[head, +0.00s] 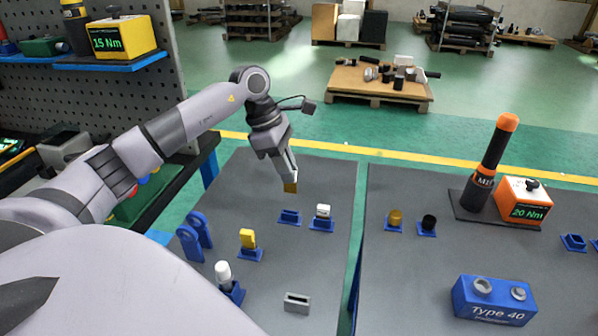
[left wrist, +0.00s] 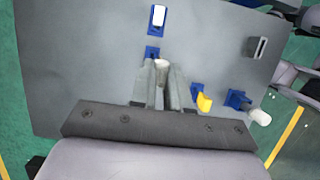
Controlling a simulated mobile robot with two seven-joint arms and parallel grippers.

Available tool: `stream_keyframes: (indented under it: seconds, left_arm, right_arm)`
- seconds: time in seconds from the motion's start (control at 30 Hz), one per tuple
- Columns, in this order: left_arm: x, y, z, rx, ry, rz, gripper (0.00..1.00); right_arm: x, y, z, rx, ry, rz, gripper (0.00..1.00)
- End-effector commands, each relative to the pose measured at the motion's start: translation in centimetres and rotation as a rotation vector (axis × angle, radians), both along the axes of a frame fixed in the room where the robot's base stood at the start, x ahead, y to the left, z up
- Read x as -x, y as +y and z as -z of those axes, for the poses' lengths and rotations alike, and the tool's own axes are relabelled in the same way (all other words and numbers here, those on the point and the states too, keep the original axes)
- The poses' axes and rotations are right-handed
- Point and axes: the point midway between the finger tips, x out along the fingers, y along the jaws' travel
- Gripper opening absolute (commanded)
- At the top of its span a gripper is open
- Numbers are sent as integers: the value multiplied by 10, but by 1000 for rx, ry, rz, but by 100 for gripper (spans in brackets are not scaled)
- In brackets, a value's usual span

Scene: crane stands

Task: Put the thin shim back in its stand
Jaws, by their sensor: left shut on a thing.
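My left gripper (head: 289,178) is shut on a small brass-coloured piece, the thin shim (head: 291,187), which hangs below the fingertips in the head view. In the left wrist view the left gripper (left wrist: 162,84) has a pale rounded end of a piece (left wrist: 162,64) showing between its fingers. An empty blue stand (head: 290,217) is on the grey table just below the held piece, with a gap between them. The empty stand also shows in the left wrist view (left wrist: 152,52), just beyond the fingertips. My right gripper is not in view.
A stand with a white-topped piece (head: 322,212) is close right of the empty stand. A yellow piece (head: 248,239), a white cylinder (head: 223,273) and a grey slotted block (head: 297,303) are nearer. A second table (head: 400,270) is across a gap to the right.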

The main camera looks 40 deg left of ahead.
Motion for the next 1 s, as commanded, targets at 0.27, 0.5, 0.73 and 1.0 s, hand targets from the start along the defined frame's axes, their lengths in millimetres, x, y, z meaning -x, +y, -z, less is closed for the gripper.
stream_keyframes:
  seconds: [0.27, 0.5, 0.73, 1.0]
  left_arm:
    - [-2, 13, 0, -4, 3, -15, 0]
    - [-2, 12, 0, -4, 3, -15, 0]
    - [-2, 12, 4, -4, 3, -15, 0]
    - [-2, 12, 25, -4, 4, -15, 0]
  right_arm:
    - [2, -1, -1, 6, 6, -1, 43]
    - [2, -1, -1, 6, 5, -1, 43]
    - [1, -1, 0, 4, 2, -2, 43]
    - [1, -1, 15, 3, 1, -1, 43]
